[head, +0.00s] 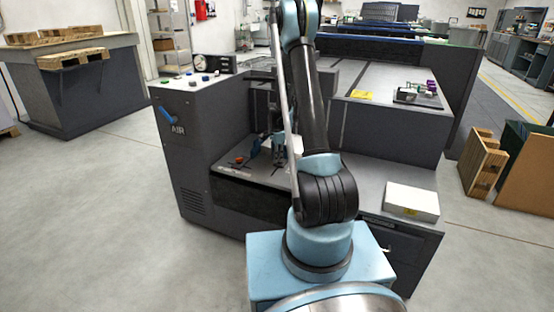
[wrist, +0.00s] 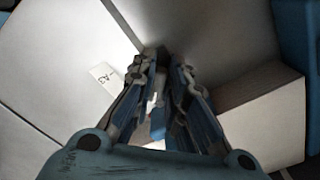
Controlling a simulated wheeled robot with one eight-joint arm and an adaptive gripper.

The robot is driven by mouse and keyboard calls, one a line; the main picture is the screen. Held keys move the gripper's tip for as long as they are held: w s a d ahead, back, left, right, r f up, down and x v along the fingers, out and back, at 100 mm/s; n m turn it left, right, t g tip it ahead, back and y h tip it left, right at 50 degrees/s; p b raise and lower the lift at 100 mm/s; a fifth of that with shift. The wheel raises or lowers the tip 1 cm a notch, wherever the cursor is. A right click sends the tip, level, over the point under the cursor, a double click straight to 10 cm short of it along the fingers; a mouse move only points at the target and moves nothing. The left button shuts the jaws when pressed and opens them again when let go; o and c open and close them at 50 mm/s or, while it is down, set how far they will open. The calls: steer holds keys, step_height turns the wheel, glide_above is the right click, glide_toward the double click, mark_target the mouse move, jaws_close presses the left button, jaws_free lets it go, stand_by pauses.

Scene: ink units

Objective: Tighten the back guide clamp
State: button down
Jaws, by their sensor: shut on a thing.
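My gripper (head: 277,150) is low in the recessed bay of the grey machine (head: 225,192), partly hidden behind my arm in the head view. In the wrist view its two dark and blue fingers (wrist: 165,72) are brought together at their tips. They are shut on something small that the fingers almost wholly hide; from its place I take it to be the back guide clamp. I cannot make out the clamp's shape or how tight it is. A small orange-red knob (head: 239,160) stands on the bay's floor to the left of my gripper.
A pale label reading A3 (wrist: 104,78) lies left of the fingers. A block with a brownish side (wrist: 262,112) stands close on their right. The machine's left cabinet has an AIR lever (head: 167,114). A white box (head: 411,201) sits on the right ledge.

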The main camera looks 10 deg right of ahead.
steer(key=shift+a, duration=0.1)
steer(key=c, duration=1.6)
jaws_free()
step_height(320, 180, up, 12)
